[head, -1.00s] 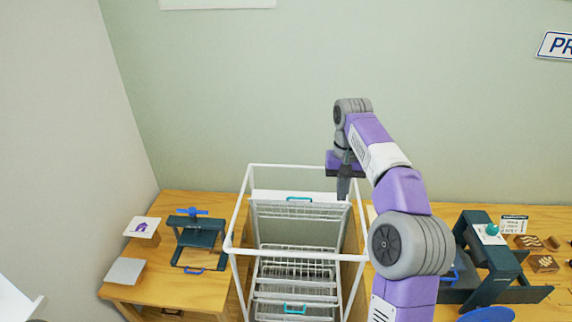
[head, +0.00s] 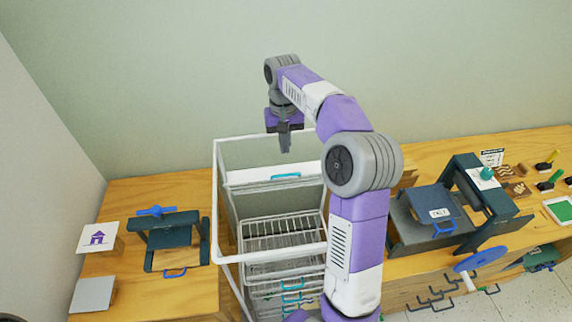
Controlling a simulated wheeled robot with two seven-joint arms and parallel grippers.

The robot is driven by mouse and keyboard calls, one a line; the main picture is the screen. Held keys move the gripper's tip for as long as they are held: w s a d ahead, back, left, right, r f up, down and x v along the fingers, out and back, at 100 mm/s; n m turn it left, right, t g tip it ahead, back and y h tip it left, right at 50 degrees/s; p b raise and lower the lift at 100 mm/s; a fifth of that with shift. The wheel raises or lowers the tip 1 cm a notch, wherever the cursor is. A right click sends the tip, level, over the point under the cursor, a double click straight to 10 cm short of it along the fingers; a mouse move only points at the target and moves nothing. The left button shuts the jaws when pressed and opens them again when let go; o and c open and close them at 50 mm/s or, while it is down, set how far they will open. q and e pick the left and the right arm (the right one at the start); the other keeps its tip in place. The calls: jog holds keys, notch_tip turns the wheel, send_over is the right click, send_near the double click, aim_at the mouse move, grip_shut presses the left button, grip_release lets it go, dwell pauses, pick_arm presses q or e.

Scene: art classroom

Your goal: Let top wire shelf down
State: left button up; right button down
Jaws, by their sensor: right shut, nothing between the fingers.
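The white wire rack (head: 216,200) stands against the wall between the tables. High in it, a white panel with a teal handle (head: 286,176) runs across the back; it seems to be the top wire shelf (head: 248,179) tipped up, but its wires are hard to make out. Below it a wire shelf (head: 268,236) lies level, with more shelves and teal handles lower down. My right gripper (head: 284,148) is shut and empty, pointing down above the panel and handle, seemingly apart from them. My right arm hides the rack's right side. My left gripper is out of view.
A small dark press (head: 172,235) and a card with a purple house (head: 98,237) are on the left table (head: 200,292). The wall is close behind the rack.

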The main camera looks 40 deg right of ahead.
aim_at(286, 178)
jog(key=f, duration=0.1)
jog(key=s+f, duration=0.1)
jog(key=f, duration=0.1)
jog(key=shift+s+a+f+b, duration=0.15)
jog(key=shift+s+a+b, duration=0.15)
jog(key=shift+a, duration=0.1)
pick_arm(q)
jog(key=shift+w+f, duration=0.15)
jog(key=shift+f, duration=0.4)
pick_arm(e)
jog(key=shift+s+a+f, duration=0.35)
jog(key=shift+s+f, duration=0.15)
